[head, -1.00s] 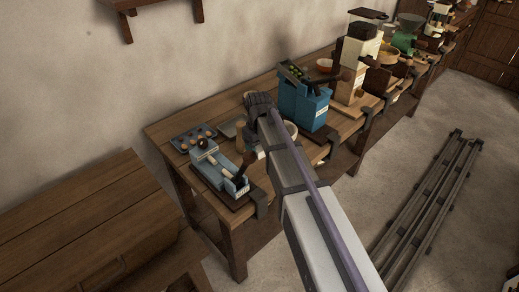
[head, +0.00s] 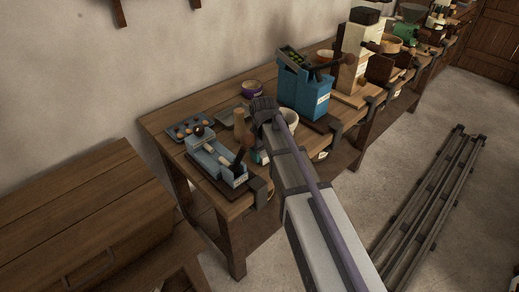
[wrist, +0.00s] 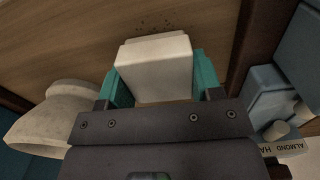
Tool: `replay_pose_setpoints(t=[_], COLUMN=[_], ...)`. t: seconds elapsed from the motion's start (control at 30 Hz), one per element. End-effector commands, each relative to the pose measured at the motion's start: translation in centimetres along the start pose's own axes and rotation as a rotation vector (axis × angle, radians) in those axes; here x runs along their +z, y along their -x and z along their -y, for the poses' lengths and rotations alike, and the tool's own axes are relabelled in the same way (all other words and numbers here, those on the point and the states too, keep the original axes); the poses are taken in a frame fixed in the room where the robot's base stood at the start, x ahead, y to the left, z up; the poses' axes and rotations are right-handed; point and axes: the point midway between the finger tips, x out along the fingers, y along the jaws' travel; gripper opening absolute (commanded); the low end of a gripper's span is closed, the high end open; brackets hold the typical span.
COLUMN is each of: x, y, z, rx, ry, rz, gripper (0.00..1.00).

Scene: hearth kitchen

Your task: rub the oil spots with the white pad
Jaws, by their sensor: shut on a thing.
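In the wrist view, my gripper (wrist: 153,90) has its teal fingers shut on the white pad (wrist: 155,62), a pale block with rounded edges. A cluster of small dark oil spots (wrist: 155,22) lies on the brown wooden surface just beyond the pad's far edge. The pad is over or near that surface; I cannot tell whether it touches. In the head view, my gripper (head: 258,157) is mostly hidden by my arm, with a bit of teal showing near the bench's front edge. The pad and spots cannot be made out there.
A pale bowl (wrist: 62,115) is close on the left in the wrist view. A blue device (head: 218,160), a tan bottle-shaped thing (head: 241,130) and a dark tray (head: 187,130) stand on the bench left of my gripper. A tall blue box (head: 304,90) stands right.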

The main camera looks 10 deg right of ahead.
Motion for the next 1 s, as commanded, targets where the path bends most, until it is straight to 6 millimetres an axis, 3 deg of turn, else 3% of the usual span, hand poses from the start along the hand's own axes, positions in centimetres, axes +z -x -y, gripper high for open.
replay_pose_setpoints(t=[0.47,1.0], x=[4.2,-0.5], y=[0.0,0.0], z=[0.2,-0.1], rx=[0.0,0.0], ry=[0.008,0.0], rz=[0.0,0.0], gripper=[0.4,0.4])
